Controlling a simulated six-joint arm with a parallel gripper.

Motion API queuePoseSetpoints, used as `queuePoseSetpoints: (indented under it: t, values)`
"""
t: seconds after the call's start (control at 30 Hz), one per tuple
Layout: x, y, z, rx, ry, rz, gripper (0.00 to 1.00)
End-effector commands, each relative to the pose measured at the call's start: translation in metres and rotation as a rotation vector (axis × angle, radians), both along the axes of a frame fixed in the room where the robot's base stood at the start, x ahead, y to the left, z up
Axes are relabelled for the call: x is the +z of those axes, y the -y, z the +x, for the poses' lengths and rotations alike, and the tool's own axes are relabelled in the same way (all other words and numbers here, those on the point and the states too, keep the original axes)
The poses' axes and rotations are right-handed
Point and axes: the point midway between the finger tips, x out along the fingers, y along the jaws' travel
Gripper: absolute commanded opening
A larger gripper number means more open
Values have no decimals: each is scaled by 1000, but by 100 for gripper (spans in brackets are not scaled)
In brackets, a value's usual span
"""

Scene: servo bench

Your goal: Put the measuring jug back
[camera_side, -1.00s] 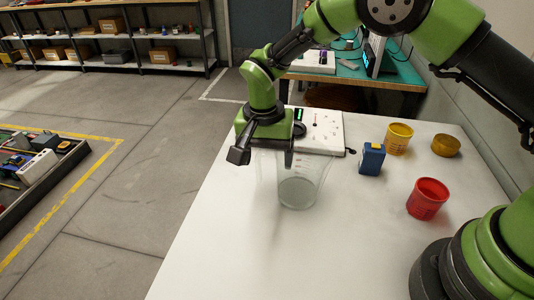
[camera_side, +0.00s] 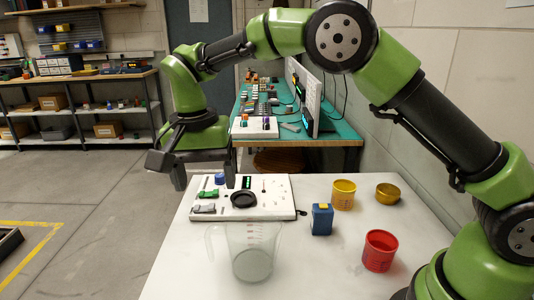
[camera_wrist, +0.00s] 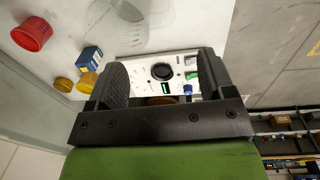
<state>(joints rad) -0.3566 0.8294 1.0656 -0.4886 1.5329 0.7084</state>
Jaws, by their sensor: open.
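The clear measuring jug (camera_side: 252,262) stands upright on the white table in front of the white panel board, its handle to the left. It also shows in the wrist view (camera_wrist: 130,28), partly cut off at the top edge. My gripper (camera_side: 204,178) is open and empty, raised above the board's left part, behind and to the left of the jug and clear of it. In the wrist view my two black fingers (camera_wrist: 162,80) are spread wide with nothing between them; the board shows beyond them.
The white board (camera_side: 280,200) carries a black round piece (camera_side: 243,199) and small parts. To the right stand a blue box (camera_side: 321,220), a yellow cup (camera_side: 343,195), a brassy bowl (camera_side: 388,194) and a red cup (camera_side: 380,251). The table front is otherwise clear.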

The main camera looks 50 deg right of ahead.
Motion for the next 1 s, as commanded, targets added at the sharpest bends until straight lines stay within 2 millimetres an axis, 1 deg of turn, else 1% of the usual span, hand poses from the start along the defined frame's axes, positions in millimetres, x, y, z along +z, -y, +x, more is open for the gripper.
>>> queuePoseSetpoints:
  t: [0.1, 0.17, 0.27, 0.37, 0.4, 0.47, 0.5, 0.57, 0.6, 0.67, 0.7, 0.77, 0.8, 0.9, 1.0]
  values:
    - [1, 0, 0, 1, 1, 1, 75]
    - [6, 3, -2, 6, 8, 7, 75]
    - [26, 12, -8, 32, 38, 32, 75]
    - [58, 27, -24, 81, 95, 70, 75]
    - [71, 34, -33, 105, 122, 87, 75]
    - [89, 45, -49, 143, 168, 110, 75]
    - [100, 52, -61, 166, 200, 122, 75]
    - [113, 62, -79, 202, 251, 137, 75]
    - [120, 68, -92, 226, 285, 145, 75]
    - [128, 76, -113, 258, 336, 152, 75]
    - [132, 82, -127, 279, 372, 154, 75]
    - [135, 88, -148, 309, 428, 153, 75]
    - [136, 92, -161, 329, 463, 150, 75]
    - [132, 99, -191, 371, 545, 135, 75]
    - [124, 103, -213, 402, 608, 116, 75]
